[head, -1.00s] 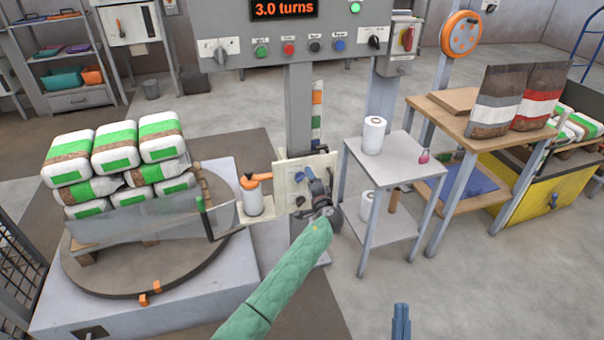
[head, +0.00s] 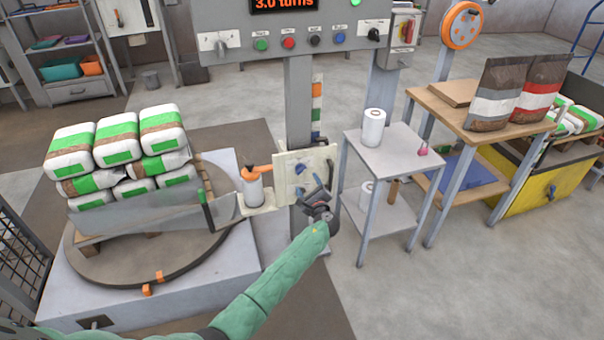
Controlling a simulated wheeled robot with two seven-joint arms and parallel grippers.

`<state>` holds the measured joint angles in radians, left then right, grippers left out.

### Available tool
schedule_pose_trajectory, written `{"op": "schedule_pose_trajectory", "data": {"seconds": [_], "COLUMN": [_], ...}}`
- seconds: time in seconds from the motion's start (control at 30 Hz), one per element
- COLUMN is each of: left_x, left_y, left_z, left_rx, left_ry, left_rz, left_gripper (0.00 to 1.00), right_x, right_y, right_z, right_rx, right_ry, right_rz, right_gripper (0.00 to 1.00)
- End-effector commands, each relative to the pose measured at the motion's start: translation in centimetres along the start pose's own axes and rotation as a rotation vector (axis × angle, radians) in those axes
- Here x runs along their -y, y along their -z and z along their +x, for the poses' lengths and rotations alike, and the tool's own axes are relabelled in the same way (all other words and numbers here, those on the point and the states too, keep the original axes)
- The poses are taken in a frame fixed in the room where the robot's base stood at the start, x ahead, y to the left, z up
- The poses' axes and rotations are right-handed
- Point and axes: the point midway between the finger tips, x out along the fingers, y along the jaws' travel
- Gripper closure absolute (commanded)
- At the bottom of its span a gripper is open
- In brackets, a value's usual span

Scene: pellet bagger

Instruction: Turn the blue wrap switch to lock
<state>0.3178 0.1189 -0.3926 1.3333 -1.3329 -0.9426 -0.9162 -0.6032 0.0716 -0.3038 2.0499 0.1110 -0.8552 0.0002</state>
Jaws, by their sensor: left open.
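A cream panel (head: 321,159) is fixed to the grey post beside the wrapping station. A small blue knob (head: 300,170) shows on its face; its exact setting is too small to read. A second dark blue part shows lower on the panel, partly behind my gripper. My left gripper (head: 314,196), at the end of the green-sleeved arm, is open and empty in front of the panel's lower right part, below the blue knob. Whether it touches the panel cannot be told. My right gripper is not in view.
An orange-topped white film roll (head: 253,193) stands left of the panel. Stacked white and green bags (head: 115,143) sit on the round turntable (head: 150,268). A grey side table (head: 389,140) stands close at right. A control box (head: 290,27) hangs above.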

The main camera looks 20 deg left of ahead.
Motion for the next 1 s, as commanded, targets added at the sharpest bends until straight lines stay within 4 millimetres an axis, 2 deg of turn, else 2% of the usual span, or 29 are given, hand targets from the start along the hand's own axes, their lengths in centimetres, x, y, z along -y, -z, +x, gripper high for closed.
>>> {"op": "schedule_pose_trajectory", "data": {"seconds": [0.27,0.7,1.0], "left_x": [0.1,0.1,0.0], "left_y": [-0.1,-0.1,0.0], "left_z": [0.9,6.7,7.8], "left_rx": [0.001,0.001,0.0], "left_ry": [0.0,0.0,0.0], "left_rz": [0.073,0.07,0.069], "left_gripper": [0.35,0.35,0.35], "right_x": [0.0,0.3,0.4], "right_y": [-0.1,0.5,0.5], "right_z": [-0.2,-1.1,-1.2], "right_rx": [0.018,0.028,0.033], "right_ry": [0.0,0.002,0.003], "right_rz": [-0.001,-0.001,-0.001], "right_gripper": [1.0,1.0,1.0]}}
